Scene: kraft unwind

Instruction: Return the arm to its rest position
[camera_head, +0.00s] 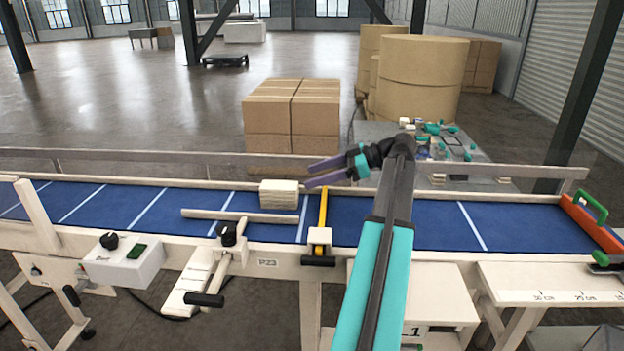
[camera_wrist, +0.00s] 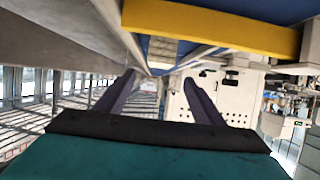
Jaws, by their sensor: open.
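My gripper (camera_head: 312,173) is open and empty in the head view, its two dark purple fingers pointing left above the far side of the blue conveyor belt (camera_head: 375,219). My teal and black arm reaches up from the bottom of the view, across the conveyor, to the wrist. In the wrist view the two fingers of my gripper (camera_wrist: 158,92) stand apart with nothing between them. A cream block (camera_head: 279,193) sits on the belt, just left of and below the fingertips, apart from them.
A yellow bar (camera_head: 322,208) crosses the belt beside my arm; a yellow bar (camera_wrist: 215,25) also spans the top of the wrist view. A wooden guide rail (camera_head: 240,216) lies over the belt. An orange end stop (camera_head: 592,222) is at right. Stacked cartons (camera_head: 290,110) stand behind.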

